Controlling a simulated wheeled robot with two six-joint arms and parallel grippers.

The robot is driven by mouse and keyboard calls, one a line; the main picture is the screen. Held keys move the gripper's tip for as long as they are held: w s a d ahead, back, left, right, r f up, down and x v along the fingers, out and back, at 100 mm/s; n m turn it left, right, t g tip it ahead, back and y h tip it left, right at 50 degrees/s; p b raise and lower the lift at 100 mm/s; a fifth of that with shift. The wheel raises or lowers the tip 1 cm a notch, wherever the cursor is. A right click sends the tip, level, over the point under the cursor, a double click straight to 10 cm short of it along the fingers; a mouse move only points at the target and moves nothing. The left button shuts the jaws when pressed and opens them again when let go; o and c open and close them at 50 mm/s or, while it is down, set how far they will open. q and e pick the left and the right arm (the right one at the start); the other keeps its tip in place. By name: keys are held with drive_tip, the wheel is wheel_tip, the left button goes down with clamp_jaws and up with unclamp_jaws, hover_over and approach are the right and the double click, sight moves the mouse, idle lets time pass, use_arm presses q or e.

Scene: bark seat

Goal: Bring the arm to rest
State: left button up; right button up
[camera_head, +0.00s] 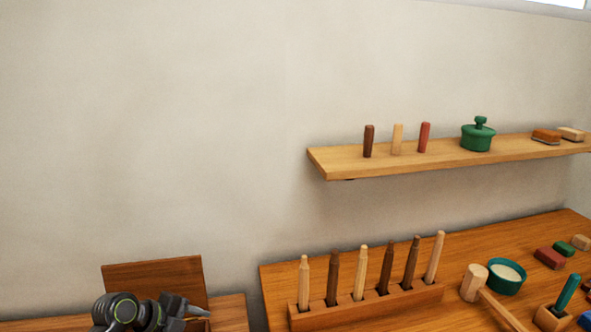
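One of my arms shows at the bottom left, dark grey with green rings. Its gripper (190,309) points right, in front of a brown wooden panel. I take it as my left gripper. It is small and partly cut off by the lower edge, so I cannot tell whether its fingers are apart or hold anything. My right gripper is not in view.
A wooden bench (420,310) fills the lower right. On it stand a rack (365,309) of upright wooden tools, a mallet (474,283) and a teal bowl (507,278). A wall shelf (430,162) holds small items. Bare wall lies above my arm.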

use_arm(q)
drive_tip(key=s+d+r+n+t+h, duration=0.2)
drive_tip(key=d+r+t+h, duration=0.25)
drive_tip(key=r+t, duration=0.65)
drive_tip(key=s+a+r+n+t+y, duration=0.1)
drive_tip(key=s+a+n+t+y, duration=0.2)
drive_tip(key=a+n+y, duration=0.4)
drive_tip(key=s+a+r+n+t+y, duration=0.2)
drive_tip(key=s+a+n+y, duration=0.1)
drive_tip(key=a+n+y, duration=0.4)
drive_tip(key=s+a+f+n+g+y, duration=0.3)
drive_tip(key=s+f+n+g, duration=0.6)
drive_tip(key=s+f+g, duration=0.45)
drive_tip(key=s+d+f+g+h, duration=0.2)
drive_tip(key=s+d+f, duration=0.15)
drive_tip(key=s, duration=0.25)
drive_tip(key=s+d+f+g+h, duration=0.2)
drive_tip(key=s+d+f, duration=0.15)
drive_tip(key=s, duration=0.35)
wheel_tip(320, 180, down, 25)
drive_tip(key=a+g, duration=0.2)
drive_tip(key=a, duration=0.1)
drive_tip(key=s+d+f, duration=0.1)
drive_tip(key=s+f, duration=1.3)
drive_tip(key=f, duration=0.1)
drive_tip(key=shift+s+d+f+m+g+h, duration=0.3)
drive_tip(key=shift+f+g+h, duration=0.05)
drive_tip(key=shift+h, duration=0.1)
